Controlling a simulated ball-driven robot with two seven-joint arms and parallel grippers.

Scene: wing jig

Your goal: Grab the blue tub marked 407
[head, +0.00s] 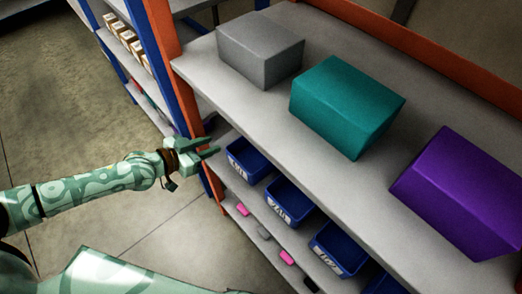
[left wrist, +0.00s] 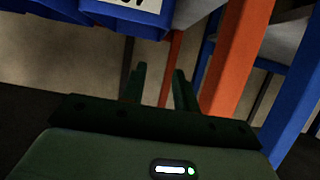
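Several blue tubs with white labels stand in a row on the shelf below the top one. The leftmost blue tub (head: 250,162) is closest to my left gripper (head: 212,146); the labels are too small and tilted to read surely. My left gripper is open and empty, just left of that tub, by the orange post. In the left wrist view, my open fingers (left wrist: 160,88) have nothing between them. A blue tub (left wrist: 100,12) shows beyond them at the top, its label cut off by the frame edge. My right gripper is not in view.
An orange post (head: 165,60) stands close to my left gripper. Grey (head: 262,55), teal (head: 345,105) and purple (head: 465,190) boxes sit on the top shelf (head: 290,120), which overhangs the tubs. Small pink and dark items lie on a lower shelf. Open floor (head: 60,110) lies left.

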